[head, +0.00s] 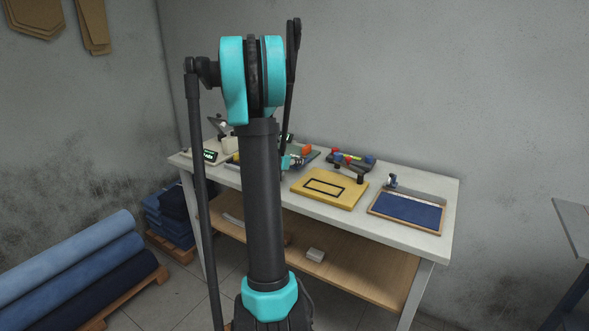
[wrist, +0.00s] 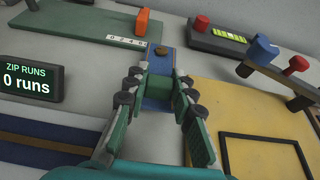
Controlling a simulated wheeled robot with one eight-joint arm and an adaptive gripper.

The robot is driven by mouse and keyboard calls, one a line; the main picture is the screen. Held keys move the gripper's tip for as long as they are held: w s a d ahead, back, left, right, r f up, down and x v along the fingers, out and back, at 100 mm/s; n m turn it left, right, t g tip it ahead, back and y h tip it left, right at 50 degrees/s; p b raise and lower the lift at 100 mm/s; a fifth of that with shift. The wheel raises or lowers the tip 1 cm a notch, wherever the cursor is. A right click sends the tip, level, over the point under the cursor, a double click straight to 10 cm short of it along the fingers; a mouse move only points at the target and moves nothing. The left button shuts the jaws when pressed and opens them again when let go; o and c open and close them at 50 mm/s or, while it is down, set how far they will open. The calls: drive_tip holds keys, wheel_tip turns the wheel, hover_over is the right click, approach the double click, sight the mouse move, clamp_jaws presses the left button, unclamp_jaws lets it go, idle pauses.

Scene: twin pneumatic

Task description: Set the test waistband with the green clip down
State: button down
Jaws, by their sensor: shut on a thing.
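My gripper (wrist: 160,80) is shut on the green clip (wrist: 160,88) in the wrist view. The clip sits on a blue waistband (wrist: 159,66), whose far end carries a brown round button (wrist: 162,50). The waistband reaches away from the fingertips, over or beside a green board (wrist: 95,22) with a white number scale and an orange block (wrist: 142,20). I cannot tell whether the band touches the surface below. In the head view my gripper (head: 288,162) is low over the table, partly behind my arm, and the waistband cannot be made out.
A yellow board (head: 315,198) with a black rectangular outline lies to the right. A "ZIP RUNS 0 runs" display (wrist: 28,77) stands left.

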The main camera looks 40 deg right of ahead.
sight(294, 166)
drive_tip(key=shift+f, duration=1.6)
drive_tip(key=shift+f, duration=0.15)
drive_tip(key=c, duration=1.3)
unclamp_jaws()
